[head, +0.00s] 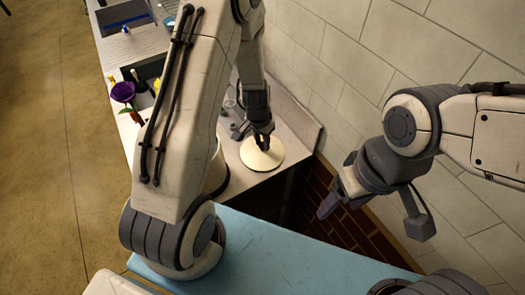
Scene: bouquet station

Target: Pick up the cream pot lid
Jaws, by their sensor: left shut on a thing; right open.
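The cream pot lid (262,155) is a round, pale disc near the right end of the counter, close to the wall. My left gripper (262,143) is above it, shut on the lid near its middle. The fingers hide the part they hold. I cannot tell whether the lid rests on the counter or is just clear of it. My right gripper (327,208) is open and empty, to the right of the counter and apart from the lid, in front of the brick wall.
A cream pot (218,175) is partly hidden behind my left arm. A purple flower (123,92) stands at the counter's left edge near a sink (125,17). A light blue surface (270,262) lies in front. The tiled wall (350,60) bounds the right side.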

